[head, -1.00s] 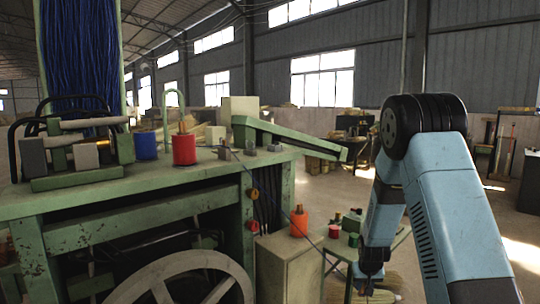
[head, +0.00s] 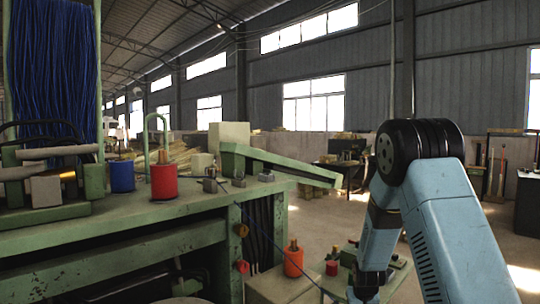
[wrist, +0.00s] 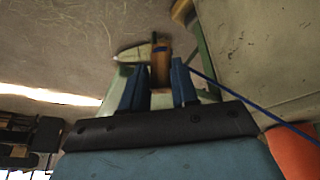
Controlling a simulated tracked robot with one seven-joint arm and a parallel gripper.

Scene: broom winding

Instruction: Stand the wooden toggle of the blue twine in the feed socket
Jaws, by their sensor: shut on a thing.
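In the wrist view my gripper (wrist: 158,80) is shut on the wooden toggle (wrist: 160,66), a short brown peg between the two blue fingers. The blue twine (wrist: 235,94) leaves it and runs off to the right. In the head view the twine (head: 265,232) slants from the bench top down toward my gripper (head: 365,292), which hangs low, right of the bench, by the picture's bottom edge. The toggle cannot be made out there. Small grey metal fittings (head: 210,185) stand on the bench top; I cannot tell which is the feed socket.
The green bench (head: 150,208) fills the left, with a blue spool (head: 122,177) and a red spool (head: 163,182) on top. A sloping green chute (head: 285,168) projects right from the bench. An orange spool (head: 293,262) stands lower, beside the bench. Open floor lies behind.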

